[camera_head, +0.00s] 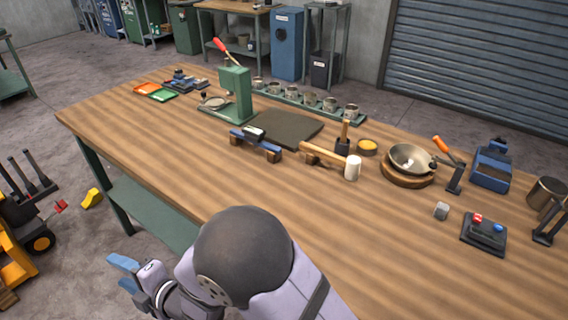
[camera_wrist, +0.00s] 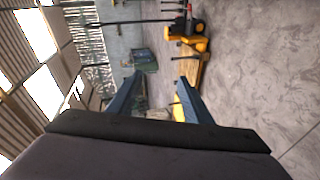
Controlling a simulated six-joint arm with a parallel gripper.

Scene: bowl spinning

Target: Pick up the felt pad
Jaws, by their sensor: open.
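A small light grey block (camera_head: 441,210), which looks most like the felt pad, sits on the wooden workbench (camera_head: 200,165) toward the right in the head view. Its material is too small to tell. My gripper (camera_head: 122,273) is at the bottom left of the head view, off the bench's front edge and far from the block. In the wrist view my gripper (camera_wrist: 160,92) is open, with nothing between its blue fingers. The wrist view faces the room and shows neither the block nor the benchtop.
Near the block are a black control box (camera_head: 484,234) with red and blue knobs, and a metal bowl (camera_head: 410,158) on a round wooden base. A mallet (camera_head: 330,158), a dark flat mat (camera_head: 285,127) and a green press (camera_head: 236,92) stand farther left. The front benchtop is clear.

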